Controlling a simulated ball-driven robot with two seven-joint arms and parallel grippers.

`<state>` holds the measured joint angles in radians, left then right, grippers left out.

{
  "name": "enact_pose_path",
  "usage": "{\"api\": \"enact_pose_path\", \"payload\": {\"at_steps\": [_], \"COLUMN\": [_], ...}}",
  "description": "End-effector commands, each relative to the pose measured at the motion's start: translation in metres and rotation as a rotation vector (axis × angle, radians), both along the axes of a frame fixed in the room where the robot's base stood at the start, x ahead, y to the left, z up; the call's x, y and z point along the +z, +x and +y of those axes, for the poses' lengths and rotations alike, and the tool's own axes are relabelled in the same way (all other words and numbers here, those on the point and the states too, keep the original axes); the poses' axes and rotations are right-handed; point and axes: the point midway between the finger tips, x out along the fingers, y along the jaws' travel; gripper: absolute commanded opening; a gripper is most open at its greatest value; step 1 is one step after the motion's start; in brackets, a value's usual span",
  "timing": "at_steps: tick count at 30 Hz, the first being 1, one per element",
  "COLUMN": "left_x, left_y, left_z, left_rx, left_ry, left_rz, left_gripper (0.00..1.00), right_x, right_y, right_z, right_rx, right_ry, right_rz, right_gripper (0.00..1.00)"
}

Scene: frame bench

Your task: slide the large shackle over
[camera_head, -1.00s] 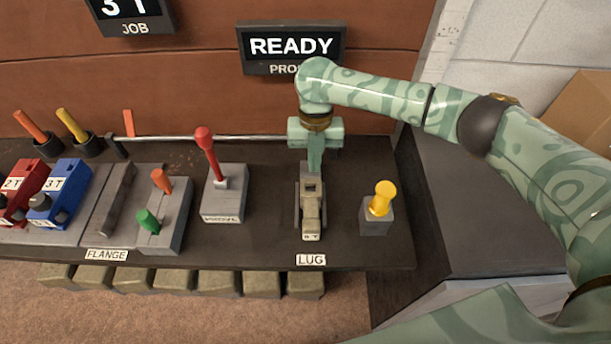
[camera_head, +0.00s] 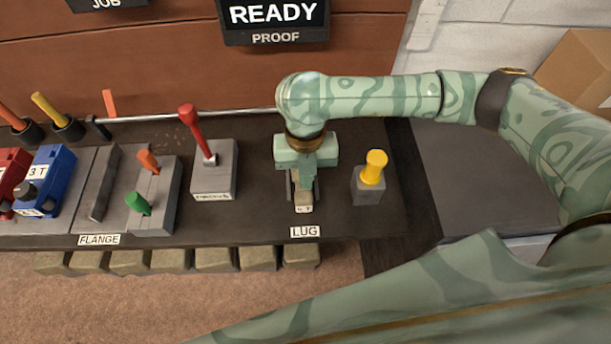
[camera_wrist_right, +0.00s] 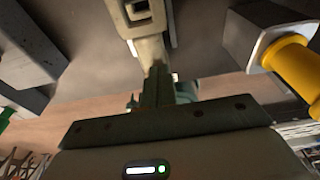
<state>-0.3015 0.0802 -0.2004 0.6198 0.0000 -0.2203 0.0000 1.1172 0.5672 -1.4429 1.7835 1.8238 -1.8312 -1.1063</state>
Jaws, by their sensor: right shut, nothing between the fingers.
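A beige-grey shackle (camera_head: 304,202) with a small label ending in T lies at the lug place on the bench, behind the LUG sign. Its rear part is hidden by my right gripper. My right gripper (camera_head: 304,180) is shut and points down just over the shackle's rear part. In the right wrist view the shut fingers (camera_wrist_right: 158,78) reach toward the beige shackle (camera_wrist_right: 147,22). They overlap it in the picture, and I cannot tell whether they touch it. My left gripper is not in view.
A yellow-knobbed block (camera_head: 369,185) stands close on the right. A red lever on a grey block (camera_head: 214,178) stands to the left. Further left are the green and orange levers, then a blue 3 T block (camera_head: 50,180). A READY sign (camera_head: 272,18) hangs behind.

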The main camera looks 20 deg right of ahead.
Motion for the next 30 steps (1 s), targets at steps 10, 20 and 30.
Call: {"api": "enact_pose_path", "payload": {"at_steps": [10,20,30], "left_x": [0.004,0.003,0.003], "left_y": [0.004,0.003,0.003], "left_z": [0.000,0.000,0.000], "left_rx": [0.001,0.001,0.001], "left_ry": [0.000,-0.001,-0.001], "left_rz": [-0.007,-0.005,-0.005], "left_gripper": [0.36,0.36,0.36], "right_x": [-0.009,-0.012,-0.012], "right_y": [-0.001,0.027,0.030], "right_z": [-0.001,-0.010,-0.012], "right_rx": [-0.001,-0.003,-0.003], "right_ry": [-0.004,-0.010,-0.012], "right_rz": [0.006,0.006,0.006], "right_gripper": [0.00,0.00,0.00]}}
